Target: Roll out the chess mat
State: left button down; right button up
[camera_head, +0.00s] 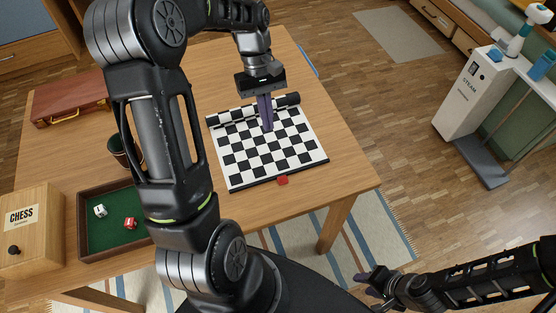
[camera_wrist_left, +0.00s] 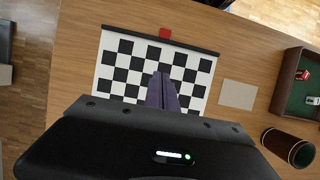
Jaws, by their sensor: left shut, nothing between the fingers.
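The black-and-white checkered chess mat (camera_head: 265,151) lies mostly flat on the wooden table, with its far edge still curled in a roll (camera_head: 287,100). It also shows in the left wrist view (camera_wrist_left: 189,60), where the roll is hidden behind my gripper body. A red tab (camera_head: 282,180) is at the mat's near edge. My left gripper (camera_head: 267,126) is shut and empty, pointing down over the mat just on the near side of the roll. I cannot tell whether its tips touch the mat. My right gripper (camera_head: 369,280) is off the table at the lower right; its jaw state is unclear.
A green-lined dice tray (camera_head: 84,224) with dice, a CHESS box (camera_head: 30,232), a dark cup (camera_head: 122,150) and a red-brown case (camera_head: 68,101) stand on the table's left side. A beige card (camera_wrist_left: 238,94) lies beside the mat. Table right of the mat is clear.

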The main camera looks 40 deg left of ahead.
aim_at(280, 174)
pick_arm(q)
jog(key=x, duration=0.9)
jog(key=shift+f+p, duration=0.15)
jog(key=shift+p, duration=0.25)
jog(key=s+d, duration=0.1)
jog(key=s+d+p, duration=0.1)
jog(key=shift+d+f, duration=0.15)
jog(key=shift+d, duration=0.25)
jog(key=shift+s+d+f, duration=0.1)
jog(key=shift+s+d, duration=0.1)
jog(key=shift+d, duration=0.1)
pick_arm(e)
notch_tip(280, 174, up, 2)
